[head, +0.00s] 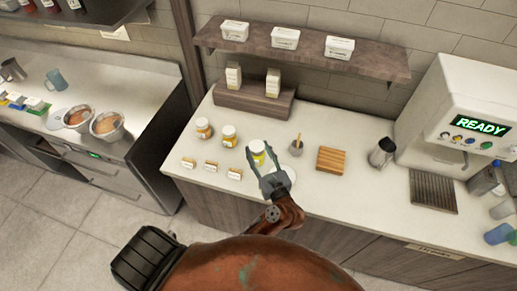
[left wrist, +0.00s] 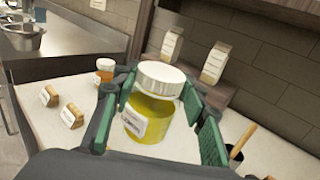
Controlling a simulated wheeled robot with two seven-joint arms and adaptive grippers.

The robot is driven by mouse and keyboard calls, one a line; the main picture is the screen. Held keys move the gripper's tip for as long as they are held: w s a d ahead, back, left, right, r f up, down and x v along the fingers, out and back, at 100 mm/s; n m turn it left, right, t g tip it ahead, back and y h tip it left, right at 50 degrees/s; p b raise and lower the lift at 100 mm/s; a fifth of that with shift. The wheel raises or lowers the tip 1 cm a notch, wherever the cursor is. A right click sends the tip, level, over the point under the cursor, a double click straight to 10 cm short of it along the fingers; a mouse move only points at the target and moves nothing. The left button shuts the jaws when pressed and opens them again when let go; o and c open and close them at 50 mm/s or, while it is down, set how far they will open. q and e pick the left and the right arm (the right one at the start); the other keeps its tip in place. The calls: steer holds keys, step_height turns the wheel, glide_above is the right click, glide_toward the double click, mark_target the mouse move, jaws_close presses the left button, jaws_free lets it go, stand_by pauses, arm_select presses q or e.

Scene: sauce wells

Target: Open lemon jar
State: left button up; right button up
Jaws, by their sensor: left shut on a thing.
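The lemon jar (head: 258,147) is a glass jar of yellow contents with a white lid and a pale label. It also shows large in the left wrist view (left wrist: 148,120), with its white lid (left wrist: 160,78) on top. I cannot tell whether the jar's base touches the counter. My right gripper is not in view.
Two other white-lidded jars, one orange (head: 204,128) and one yellowish (head: 229,136), stand left on the counter (head: 330,195) behind small label cards (head: 210,166). A cup with a wooden stick (head: 296,146), a wooden block (head: 331,160) and a coffee machine (head: 455,110) stand to the right.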

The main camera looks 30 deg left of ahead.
arm_select(q)
steer(key=o, duration=1)
jaws_close()
